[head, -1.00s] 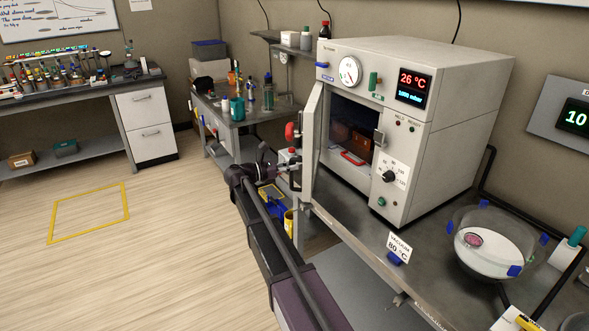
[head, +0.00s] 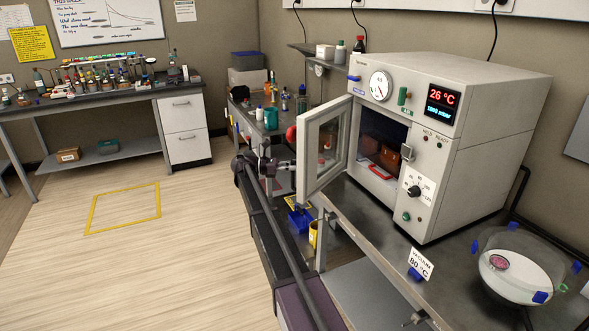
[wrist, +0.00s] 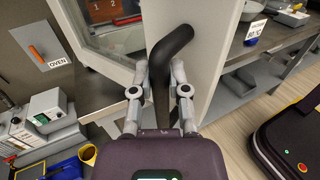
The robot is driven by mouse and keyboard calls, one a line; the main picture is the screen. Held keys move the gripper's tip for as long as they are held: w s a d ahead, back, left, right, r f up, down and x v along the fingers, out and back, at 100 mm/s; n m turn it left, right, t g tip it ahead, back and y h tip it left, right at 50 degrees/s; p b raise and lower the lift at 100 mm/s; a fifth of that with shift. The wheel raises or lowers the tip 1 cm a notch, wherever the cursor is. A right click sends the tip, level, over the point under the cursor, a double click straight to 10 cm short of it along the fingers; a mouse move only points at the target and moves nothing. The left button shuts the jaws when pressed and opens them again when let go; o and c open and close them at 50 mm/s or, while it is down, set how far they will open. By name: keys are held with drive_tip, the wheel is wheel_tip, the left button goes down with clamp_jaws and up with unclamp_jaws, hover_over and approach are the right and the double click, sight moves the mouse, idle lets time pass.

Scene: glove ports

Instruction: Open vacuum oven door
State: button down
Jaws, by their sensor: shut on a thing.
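The white vacuum oven (head: 455,150) stands on the bench at right. Its windowed door (head: 312,180) is swung out to the left, showing the dark chamber (head: 381,142) with brown items and a red-edged piece inside. My gripper (head: 284,166) is beside the door's outer side, partly hidden by my arm. In the wrist view my gripper (wrist: 161,80) is shut on the black bent door handle (wrist: 173,46), its fingers on either side of the bar. The door's pale panel also shows there (wrist: 205,50).
A vacuum sign (head: 421,263) and a clear round vessel (head: 515,270) stand on the oven's bench (head: 375,225). Below the door are a blue bin (head: 300,222) and yellow cup (head: 313,235). Open floor (head: 185,230) lies at left.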

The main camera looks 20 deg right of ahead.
idle(0.4)
drive_tip(key=c, duration=0.6)
unclamp_jaws()
drive_tip(key=shift+s+r, duration=0.1)
drive_tip(key=shift+s, duration=0.05)
drive_tip(key=shift+c, duration=0.2)
